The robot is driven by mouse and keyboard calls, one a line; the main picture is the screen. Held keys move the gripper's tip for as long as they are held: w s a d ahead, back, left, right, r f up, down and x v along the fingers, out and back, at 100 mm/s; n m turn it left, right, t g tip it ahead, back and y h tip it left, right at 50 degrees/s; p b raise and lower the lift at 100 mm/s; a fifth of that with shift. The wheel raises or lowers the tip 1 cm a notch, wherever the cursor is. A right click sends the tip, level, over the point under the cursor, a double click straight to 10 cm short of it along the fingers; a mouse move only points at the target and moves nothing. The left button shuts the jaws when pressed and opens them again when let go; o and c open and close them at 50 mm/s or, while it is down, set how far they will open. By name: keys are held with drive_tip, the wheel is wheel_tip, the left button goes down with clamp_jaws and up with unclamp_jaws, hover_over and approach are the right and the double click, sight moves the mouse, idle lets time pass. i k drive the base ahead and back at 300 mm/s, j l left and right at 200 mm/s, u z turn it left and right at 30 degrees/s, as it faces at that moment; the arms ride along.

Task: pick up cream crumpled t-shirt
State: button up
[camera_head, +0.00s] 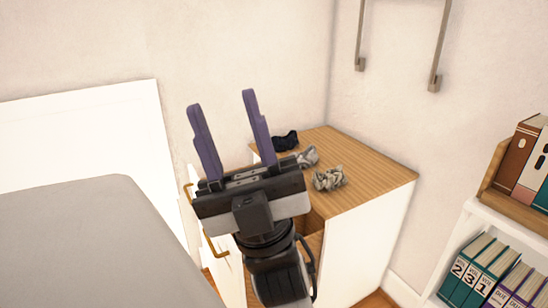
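Two pale crumpled cloths lie on the wooden top of a small cabinet (375,175). The nearer cloth (330,178) looks cream to grey. The other pale cloth (308,157) is just behind it to the left, greyer and partly hidden by my gripper. I cannot tell for sure which is the cream t-shirt. My gripper (222,101) has two purple fingers, spread wide apart with nothing between them. It is to the left of the cloths in the picture, pointing up and away, and touches neither as far as I can see.
A dark crumpled cloth (286,141) lies at the back of the cabinet top. A grey bed (90,240) with a white headboard (90,135) stands at left. A white shelf (510,228) with books and binders is at right. Metal brackets (436,60) hang on the wall above.

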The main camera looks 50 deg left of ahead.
sight(331, 179)
drive_tip(key=u, duration=1.3)
